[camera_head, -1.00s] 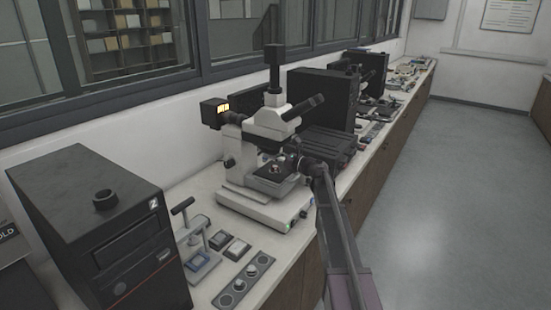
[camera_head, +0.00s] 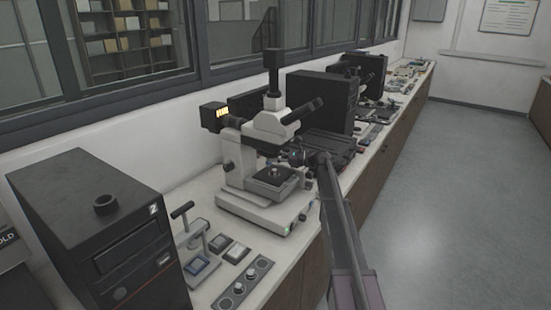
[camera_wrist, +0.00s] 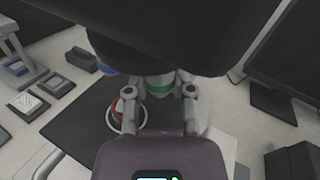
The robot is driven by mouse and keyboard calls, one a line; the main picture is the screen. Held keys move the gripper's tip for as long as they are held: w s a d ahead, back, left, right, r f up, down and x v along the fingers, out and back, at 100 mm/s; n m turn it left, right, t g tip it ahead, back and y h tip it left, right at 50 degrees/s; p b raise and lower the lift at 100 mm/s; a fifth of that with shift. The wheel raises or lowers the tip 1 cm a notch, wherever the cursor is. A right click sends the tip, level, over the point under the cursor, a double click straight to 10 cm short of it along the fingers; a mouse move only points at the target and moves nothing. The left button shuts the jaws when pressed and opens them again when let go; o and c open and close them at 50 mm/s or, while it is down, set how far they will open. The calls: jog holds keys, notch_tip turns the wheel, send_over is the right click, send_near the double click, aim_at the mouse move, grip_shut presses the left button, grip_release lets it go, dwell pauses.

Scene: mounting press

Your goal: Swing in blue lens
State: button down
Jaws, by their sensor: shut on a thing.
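The microscope (camera_head: 262,135) stands on the bench, with its lens turret under the head. In the wrist view the blue-banded lens (camera_wrist: 104,68) shows at the left of the dark turret, outside my left finger. A pale lens with a green band (camera_wrist: 189,88) is between my fingers. My gripper (camera_wrist: 159,92) appears shut on this green-banded lens; the dark body above hides its upper part. In the head view my gripper (camera_head: 308,158) is at the right side of the turret. A round red-sided sample (camera_wrist: 116,117) sits on the dark stage (camera_wrist: 78,135) below left.
A black computer tower (camera_head: 95,225) stands at the front left. A small press stand (camera_head: 192,240), square pads and a knob panel (camera_head: 243,282) lie before the microscope. A dark monitor (camera_head: 318,100) is behind it. The floor at right is clear.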

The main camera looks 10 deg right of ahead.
jog(key=c, duration=0.7)
grip_release()
jog(key=shift+c, duration=0.2)
jog(key=shift+d, duration=0.1)
jog(key=v, duration=1.2)
jog(key=shift+s, duration=0.1)
